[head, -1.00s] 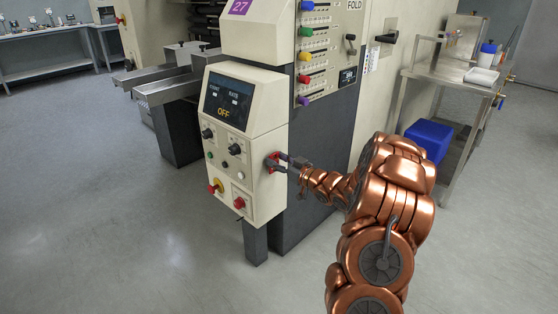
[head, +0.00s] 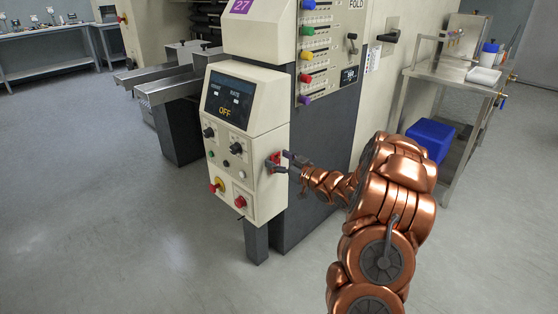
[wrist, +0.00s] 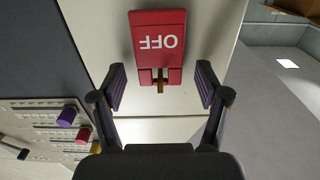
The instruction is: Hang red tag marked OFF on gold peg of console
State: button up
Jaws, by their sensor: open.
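The red tag (wrist: 157,40), marked OFF in white, is against the side face of the cream console (head: 240,190). It reads upside down in the wrist view and shows as a small red patch in the head view (head: 274,158). A small gold-brown piece, which looks like the peg (wrist: 160,80), shows in the slot at the tag's end. My gripper (wrist: 161,88) is open, one finger on each side of that slotted end, with visible gaps and touching nothing. How deep the tag sits on the peg is hard to tell.
The console front carries a screen (head: 228,100) reading OFF, knobs and a red button. A panel of coloured knobs (head: 318,50) stands above and behind. A steel cart (head: 455,75) and a blue bin (head: 430,138) stand to the right. The floor in front is clear.

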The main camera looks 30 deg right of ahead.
jog(key=v, duration=1.2)
dwell(0.3)
jog(key=shift+r, duration=0.1)
jog(key=w+a+r+m+g+h+p, duration=0.1)
jog(key=a+r+g+h+p, duration=0.2)
jog(key=r+g+h+p, duration=0.6)
jog(key=s+a+r+g+y+p, duration=0.1)
jog(key=s+a+r+g+p, duration=0.2)
jog(key=s+a, duration=0.6)
jog(key=s+a+r+m+g+y+p, duration=0.1)
jog(key=s+a+r+g+p, duration=0.3)
jog(key=s, duration=1.2)
jog(key=s+a+r+g+y+p, duration=0.3)
jog(key=s+a+r+p, duration=0.6)
jog(key=s+a+r, duration=0.3)
jog(key=a, duration=0.3)
jog(key=shift+s+m+p, duration=0.2)
jog(key=shift+m+p, duration=0.1)
